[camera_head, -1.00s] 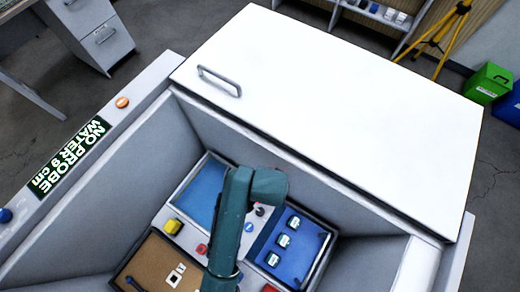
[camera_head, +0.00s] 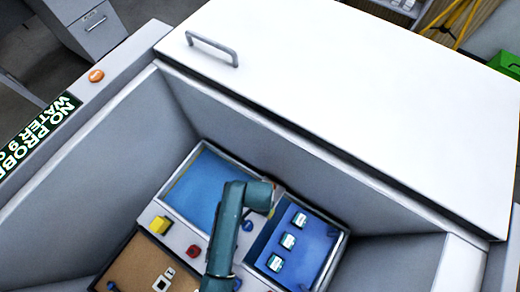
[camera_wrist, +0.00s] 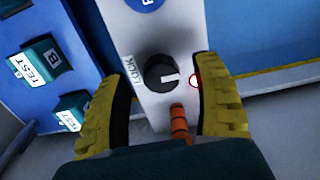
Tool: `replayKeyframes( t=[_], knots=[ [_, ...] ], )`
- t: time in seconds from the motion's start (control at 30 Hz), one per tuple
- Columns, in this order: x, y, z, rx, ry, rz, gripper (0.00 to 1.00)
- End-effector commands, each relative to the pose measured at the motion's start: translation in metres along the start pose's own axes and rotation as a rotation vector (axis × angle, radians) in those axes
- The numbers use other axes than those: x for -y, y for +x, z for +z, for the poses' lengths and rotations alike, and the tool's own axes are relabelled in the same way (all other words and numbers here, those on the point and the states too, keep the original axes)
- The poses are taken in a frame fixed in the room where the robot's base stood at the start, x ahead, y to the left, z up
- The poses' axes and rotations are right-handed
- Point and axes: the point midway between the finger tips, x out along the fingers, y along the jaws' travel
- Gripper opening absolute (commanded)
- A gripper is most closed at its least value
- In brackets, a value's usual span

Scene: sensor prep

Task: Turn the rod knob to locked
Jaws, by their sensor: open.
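In the wrist view, the black round knob (camera_wrist: 160,73) sits on a pale panel strip. Its white pointer line points right, towards a small red-and-white round mark (camera_wrist: 194,81). The "LOCK" label (camera_wrist: 131,72) is on the knob's left, away from the pointer. My gripper (camera_wrist: 161,77) is open, its two yellow ribbed fingers on either side of the knob in the picture. I see no contact, and cannot tell how far above the panel the fingertips are. In the head view my teal arm reaches down into the bay and hides the fingers.
An orange-red part (camera_wrist: 179,122) lies below the knob between the fingers. Grey walls enclose the bay.

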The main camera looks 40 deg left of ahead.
Motion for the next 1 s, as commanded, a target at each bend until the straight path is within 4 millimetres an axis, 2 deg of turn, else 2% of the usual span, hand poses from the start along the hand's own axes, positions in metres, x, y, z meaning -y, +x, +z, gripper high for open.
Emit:
replayKeyframes(
  t=[0.03,0.1,0.4,0.47,0.7,0.77,1.0],
  knots=[
    [0.0001,0.0098,-0.0005,-0.001,0.000,0.000,0.65],
    [-0.0001,0.0148,0.0000,0.000,0.000,0.000,0.65],
    [0.0001,0.0159,-0.0003,-0.001,0.000,0.000,0.65],
    [0.0000,0.0159,-0.0002,-0.001,0.000,0.000,0.57],
    [0.0000,0.0158,-0.0002,-0.001,0.000,0.000,0.11],
    [0.0000,0.0160,-0.0001,-0.001,0.000,0.000,0.01],
    [-0.0001,0.0165,0.0003,0.000,-0.001,0.000,0.00]
  ],
)
